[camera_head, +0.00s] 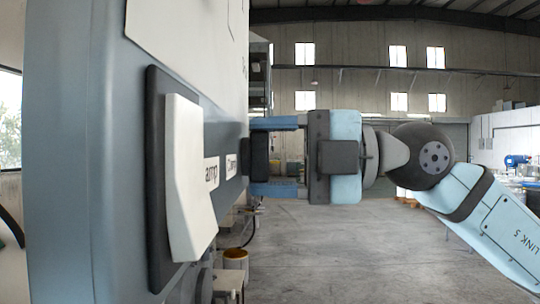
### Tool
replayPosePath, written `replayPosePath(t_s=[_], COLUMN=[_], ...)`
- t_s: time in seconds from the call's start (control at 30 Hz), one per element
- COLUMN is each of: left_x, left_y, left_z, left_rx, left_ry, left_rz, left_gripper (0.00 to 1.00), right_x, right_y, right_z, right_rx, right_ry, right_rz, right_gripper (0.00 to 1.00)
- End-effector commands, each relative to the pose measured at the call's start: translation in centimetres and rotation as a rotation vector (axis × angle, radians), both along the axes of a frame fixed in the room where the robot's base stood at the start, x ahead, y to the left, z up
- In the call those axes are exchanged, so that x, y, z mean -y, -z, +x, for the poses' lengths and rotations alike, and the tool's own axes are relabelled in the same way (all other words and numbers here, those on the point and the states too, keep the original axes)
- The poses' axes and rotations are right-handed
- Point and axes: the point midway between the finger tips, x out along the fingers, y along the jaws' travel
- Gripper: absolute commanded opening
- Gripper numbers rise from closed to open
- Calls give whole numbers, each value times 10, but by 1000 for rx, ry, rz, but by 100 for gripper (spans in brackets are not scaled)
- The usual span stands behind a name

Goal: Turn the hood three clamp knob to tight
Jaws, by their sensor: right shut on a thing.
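My right gripper (274,157) comes in from the right and points left at the side of a blue-grey machine (85,150). Its two blue fingers are shut on a dark clamp knob (259,154) on the machine's panel, one finger above it and one below. The knob is seen nearly edge-on, so its pointer and any tight mark are hidden. A white label (211,173) on the panel beside it reads "amp", and another label (231,166) starts with "C". I cannot read a hood number. My left gripper is not in view.
A white wedge-shaped part (188,180) on a dark plate (158,180) sticks out of the machine close to me. Buckets (235,260) stand low beyond the panel. The concrete floor (340,250) is open behind and below my right arm. Benches with equipment stand at the far right.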

Motion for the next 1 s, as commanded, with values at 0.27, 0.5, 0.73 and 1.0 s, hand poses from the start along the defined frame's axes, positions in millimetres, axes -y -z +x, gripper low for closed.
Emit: replayPosePath(t_s=[0.27,0.5,0.73,1.0], left_x=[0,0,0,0], left_y=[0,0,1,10], left_z=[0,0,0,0], left_rx=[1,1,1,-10], left_ry=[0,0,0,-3], left_rz=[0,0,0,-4], left_gripper=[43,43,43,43], right_x=[0,0,4,52], right_y=[0,0,1,2], right_z=[0,0,0,2], right_rx=[-3,-2,-2,-3], right_ry=[0,0,1,5], right_rz=[0,0,0,2], right_gripper=[36,85,85,85])
